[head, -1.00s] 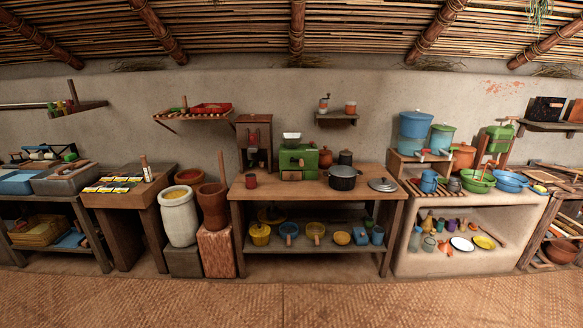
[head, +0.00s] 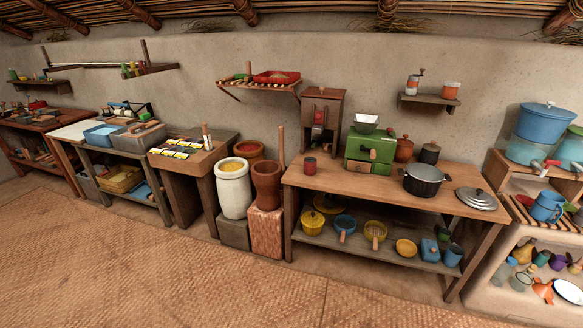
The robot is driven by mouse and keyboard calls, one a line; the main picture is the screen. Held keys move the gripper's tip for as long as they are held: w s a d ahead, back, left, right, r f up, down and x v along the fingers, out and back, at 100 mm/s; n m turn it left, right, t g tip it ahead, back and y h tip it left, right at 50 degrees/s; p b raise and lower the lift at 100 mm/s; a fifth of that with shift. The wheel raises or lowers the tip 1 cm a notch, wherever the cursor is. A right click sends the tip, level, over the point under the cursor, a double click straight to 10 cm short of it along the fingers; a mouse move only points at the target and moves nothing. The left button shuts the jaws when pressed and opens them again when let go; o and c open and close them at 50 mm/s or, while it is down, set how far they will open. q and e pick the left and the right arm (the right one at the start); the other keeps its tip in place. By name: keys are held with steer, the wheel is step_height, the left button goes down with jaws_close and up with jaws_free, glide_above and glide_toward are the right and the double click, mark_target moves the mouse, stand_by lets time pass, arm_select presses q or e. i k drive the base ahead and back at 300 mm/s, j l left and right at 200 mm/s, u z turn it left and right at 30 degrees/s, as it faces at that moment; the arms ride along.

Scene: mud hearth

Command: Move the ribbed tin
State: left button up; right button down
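A small dark red tin (head: 310,166) stands upright on the left end of the wooden bench top. It may be the ribbed tin, but it is too small to make out ribs. It stands apart from the green box-shaped device (head: 371,149) to its right. Other small containers show on the shelves, and I cannot tell whether any of them is ribbed. Neither of my grippers is in view.
The wooden bench (head: 375,183) also bears a dark pot (head: 422,182) and a lid (head: 476,198). Its lower shelf holds several pans and cups. A white jar (head: 233,190) and a brown mortar (head: 267,185) stand left of it. The woven floor (head: 150,265) in front is clear.

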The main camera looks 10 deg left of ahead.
mark_target(310, 166)
steer(key=i+l+u, duration=0.25)
steer(key=i+u, duration=0.2)
steer(key=i+l+u, duration=0.85)
steer(key=k+l, duration=0.1)
